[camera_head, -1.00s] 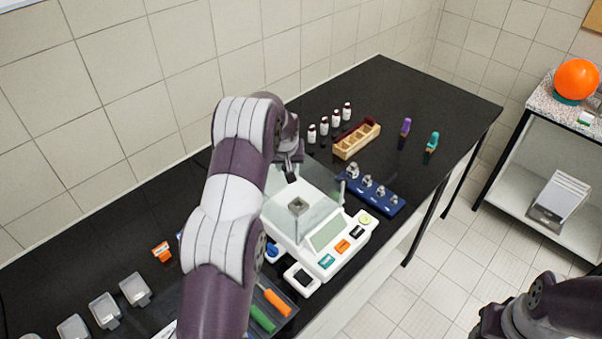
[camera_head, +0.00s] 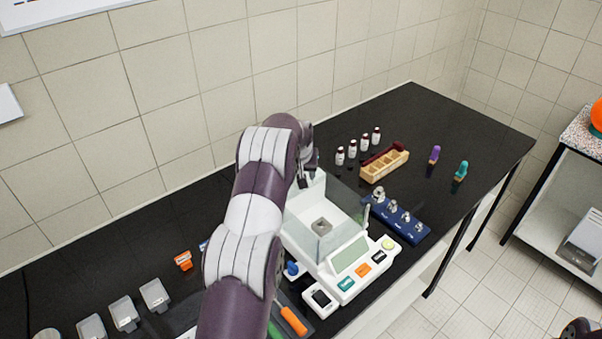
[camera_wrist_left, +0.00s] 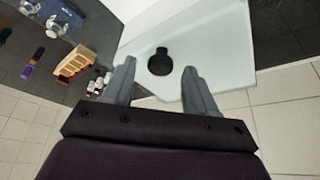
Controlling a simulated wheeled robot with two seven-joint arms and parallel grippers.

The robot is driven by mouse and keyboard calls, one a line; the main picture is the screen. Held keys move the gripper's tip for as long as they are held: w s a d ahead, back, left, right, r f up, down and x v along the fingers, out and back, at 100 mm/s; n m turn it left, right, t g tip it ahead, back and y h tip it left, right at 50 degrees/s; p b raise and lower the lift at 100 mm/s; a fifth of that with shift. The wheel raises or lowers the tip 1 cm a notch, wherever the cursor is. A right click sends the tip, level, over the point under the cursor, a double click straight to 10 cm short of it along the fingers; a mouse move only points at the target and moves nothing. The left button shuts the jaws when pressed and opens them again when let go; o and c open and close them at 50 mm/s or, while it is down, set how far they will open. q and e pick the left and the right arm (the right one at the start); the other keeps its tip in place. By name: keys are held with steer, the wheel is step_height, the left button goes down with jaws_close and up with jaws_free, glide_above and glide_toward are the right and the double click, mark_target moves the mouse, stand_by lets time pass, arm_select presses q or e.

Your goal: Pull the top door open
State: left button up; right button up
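The white balance (camera_head: 345,263) stands on the black bench with a clear glass draft shield (camera_head: 338,237) around its square pan (camera_head: 321,226). My left gripper (camera_head: 304,180) is at the far upper edge of the shield, partly hidden by my own arm. In the left wrist view, a pale glass panel (camera_wrist_left: 225,55), which looks like the top door, carries a round black knob (camera_wrist_left: 160,63). The open fingers of my left gripper (camera_wrist_left: 159,72) stand on either side of the knob, with gaps visible. I cannot tell how far the door is open. My right gripper is out of view.
A blue weight holder (camera_head: 405,221), a wooden box (camera_head: 384,166) and several small bottles (camera_head: 353,149) stand right of and behind the balance. Grey trays (camera_head: 124,313) and an orange item (camera_head: 183,260) lie to the left. The bench's far right is mostly clear.

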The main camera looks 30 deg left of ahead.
arm_select(q)
steer(key=shift+s+r+b, duration=0.1)
steer(key=shift+b, duration=0.2)
steer(key=b+v, duration=0.4)
steer(key=v, duration=0.8)
steer(key=shift+r+b, duration=0.2)
steer(key=shift+b, duration=0.1)
steer(key=shift+d, duration=0.1)
steer(key=s+d+f+m+g+h+b, duration=0.1)
steer(key=s+d+f+m+g+b, duration=0.1)
steer(key=s+d+f, duration=0.7)
steer(key=s+d+f+m+b, duration=0.1)
steer(key=s+d+f, duration=0.2)
steer(key=s+d, duration=0.3)
steer(key=s+d+f+m+h+b, duration=0.1)
steer(key=s+d, duration=0.5)
steer(key=s, duration=0.7)
step_height(320, 180, down, 3)
steer(key=shift+s+r+m+g+b, duration=0.25)
steer(key=shift+m+g+b, duration=0.15)
steer(key=shift+m+b, duration=0.35)
